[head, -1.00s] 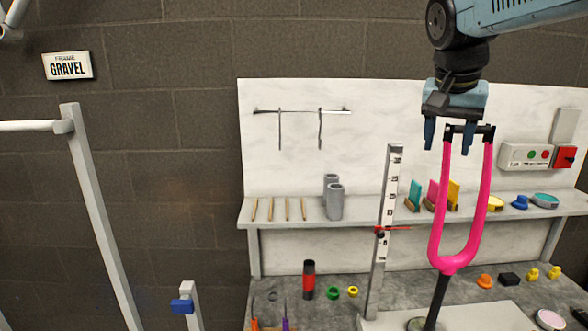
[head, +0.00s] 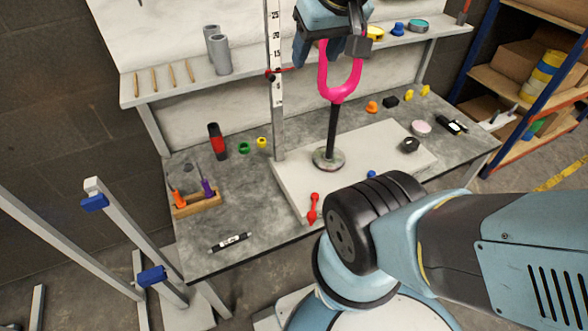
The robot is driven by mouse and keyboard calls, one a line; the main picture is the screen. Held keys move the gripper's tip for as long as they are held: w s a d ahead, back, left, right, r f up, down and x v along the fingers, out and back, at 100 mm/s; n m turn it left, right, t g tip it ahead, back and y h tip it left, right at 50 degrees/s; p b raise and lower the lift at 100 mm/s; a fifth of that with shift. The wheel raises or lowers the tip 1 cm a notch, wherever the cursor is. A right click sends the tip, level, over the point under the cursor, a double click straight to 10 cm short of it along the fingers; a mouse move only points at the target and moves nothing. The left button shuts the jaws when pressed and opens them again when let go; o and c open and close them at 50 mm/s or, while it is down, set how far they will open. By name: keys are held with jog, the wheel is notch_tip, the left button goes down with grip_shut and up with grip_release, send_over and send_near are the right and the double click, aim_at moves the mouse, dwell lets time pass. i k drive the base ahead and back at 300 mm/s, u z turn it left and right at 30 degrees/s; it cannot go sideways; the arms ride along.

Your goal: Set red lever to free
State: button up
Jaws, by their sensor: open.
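The red lever (head: 313,208) lies near the front edge of the white base plate (head: 400,165), a small red bar with rounded ends. No free or locked marking on it is readable. A bright pink fork (head: 340,85) stands upright on a black post (head: 332,130) with a round foot on the same plate. My gripper (head: 332,50) is open at the top of the head view, partly cut off. It overlaps the fork's upper end in the picture; contact cannot be told. It is well above and apart from the lever.
A measuring column (head: 276,90) with a red pointer stands left of the fork. The grey table (head: 205,235) holds a black marker (head: 230,242), a tool rack (head: 197,205) and a red-black cylinder (head: 216,140). My arm covers the front right. Metal frame posts stand at left, shelving at right.

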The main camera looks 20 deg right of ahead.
aim_at(311, 217)
jog(key=z, duration=0.25)
jog(key=k, duration=1.6)
jog(key=u, duration=0.8)
jog(key=i, duration=1)
jog(key=z, duration=0.05)
